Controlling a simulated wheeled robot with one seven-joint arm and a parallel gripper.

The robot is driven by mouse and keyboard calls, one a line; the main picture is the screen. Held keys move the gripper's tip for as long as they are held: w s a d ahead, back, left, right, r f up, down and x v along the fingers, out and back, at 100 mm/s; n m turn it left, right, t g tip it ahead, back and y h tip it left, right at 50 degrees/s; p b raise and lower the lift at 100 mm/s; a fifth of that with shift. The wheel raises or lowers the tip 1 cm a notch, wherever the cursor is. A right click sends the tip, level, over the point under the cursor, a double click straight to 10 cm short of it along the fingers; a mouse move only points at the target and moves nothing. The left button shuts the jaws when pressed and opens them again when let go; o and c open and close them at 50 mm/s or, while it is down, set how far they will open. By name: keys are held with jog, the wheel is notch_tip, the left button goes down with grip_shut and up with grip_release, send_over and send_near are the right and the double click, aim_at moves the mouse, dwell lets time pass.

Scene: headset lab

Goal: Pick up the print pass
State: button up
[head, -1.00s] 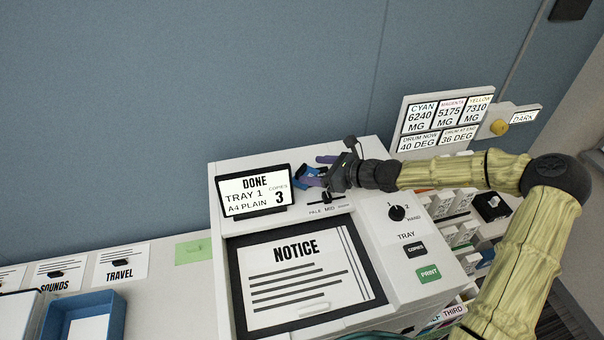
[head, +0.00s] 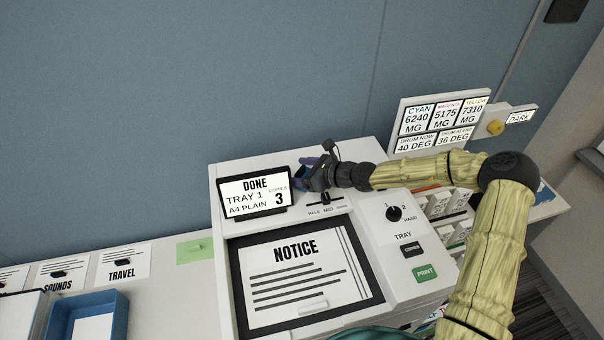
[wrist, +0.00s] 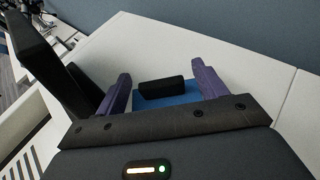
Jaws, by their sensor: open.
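The print pass, as I take it, is a blue flat piece (wrist: 150,104) with a black block-shaped grip (wrist: 161,88) on it. It lies on the white top of the printer. In the head view a bit of its blue shows (head: 300,175) behind the display, mostly hidden. My gripper (wrist: 162,74) is open, with its purple fingers on either side of the black grip. I cannot tell whether they touch it. In the head view my gripper (head: 304,170) is low over the printer's back, just behind the display's right edge.
The display (head: 255,192) reads DONE and stands close in front of my gripper. A slider (head: 325,199) lies on the panel just below it. The blue wall (head: 200,80) rises behind. A toner board (head: 443,125) stands at the right. A blue tray (head: 118,310) sits lower left.

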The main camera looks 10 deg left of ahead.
aim_at(300, 170)
dwell(0.4)
jog(key=c, duration=1.1)
notch_tip(300, 170, up, 18)
jog(key=p, duration=0.4)
